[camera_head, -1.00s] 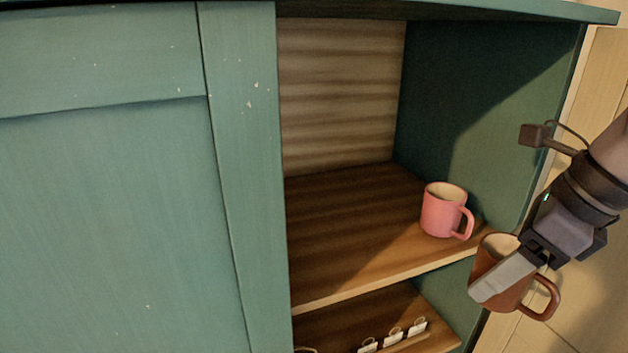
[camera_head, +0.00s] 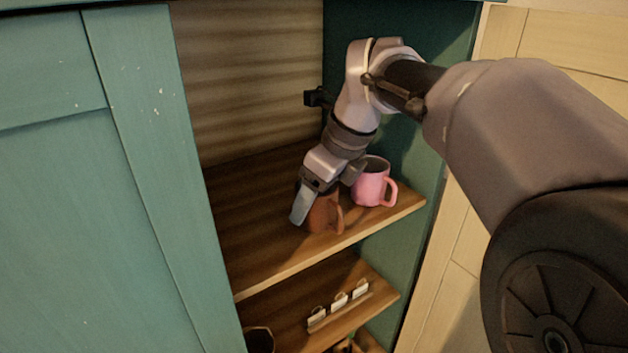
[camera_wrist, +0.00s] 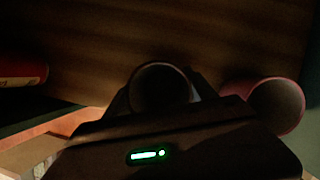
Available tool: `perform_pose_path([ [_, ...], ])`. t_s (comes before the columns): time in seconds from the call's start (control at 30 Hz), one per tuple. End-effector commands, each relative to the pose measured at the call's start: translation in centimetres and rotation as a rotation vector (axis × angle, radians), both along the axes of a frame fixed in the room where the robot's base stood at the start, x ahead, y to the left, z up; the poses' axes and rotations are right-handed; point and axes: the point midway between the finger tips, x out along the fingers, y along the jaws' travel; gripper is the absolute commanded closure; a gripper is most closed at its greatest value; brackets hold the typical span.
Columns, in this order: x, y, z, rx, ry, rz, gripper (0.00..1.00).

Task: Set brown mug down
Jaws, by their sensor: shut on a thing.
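The brown mug (camera_head: 325,213) is upright at the upper shelf (camera_head: 250,226), near its front edge, just left of the pink mug (camera_head: 371,185). My gripper (camera_head: 313,204) is shut on the brown mug from above and hides part of it. I cannot tell whether the mug's base touches the board. In the wrist view the brown mug's dark round opening (camera_wrist: 160,88) lies between the fingers, and the pink mug (camera_wrist: 277,106) is close on the right.
A teal door (camera_head: 90,200) covers the left side. A lower shelf (camera_head: 290,311) holds small white tags (camera_head: 339,301) and a dark round vessel (camera_head: 259,340). A red item (camera_wrist: 22,75) shows at the wrist view's left. Bare board lies left of the brown mug.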

Motion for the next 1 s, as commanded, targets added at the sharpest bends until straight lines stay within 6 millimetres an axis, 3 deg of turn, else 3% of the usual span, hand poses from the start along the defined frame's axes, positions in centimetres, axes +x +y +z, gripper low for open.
perform_pose_path([
  [0.37,0.0,0.0,-0.7,0.0,-0.002,0.001,0.86],
  [0.4,0.0,-0.1,-0.7,0.0,-0.002,0.001,0.29],
  [0.5,0.0,-0.1,-0.7,0.0,-0.002,0.001,0.13],
  [0.8,0.0,-0.1,-0.4,0.0,-0.002,0.001,0.13],
  [0.9,-0.2,-0.4,0.6,0.0,-0.003,0.0,0.13],
  [1.0,-0.7,-1.1,2.8,0.001,-0.006,-0.001,0.13],
])
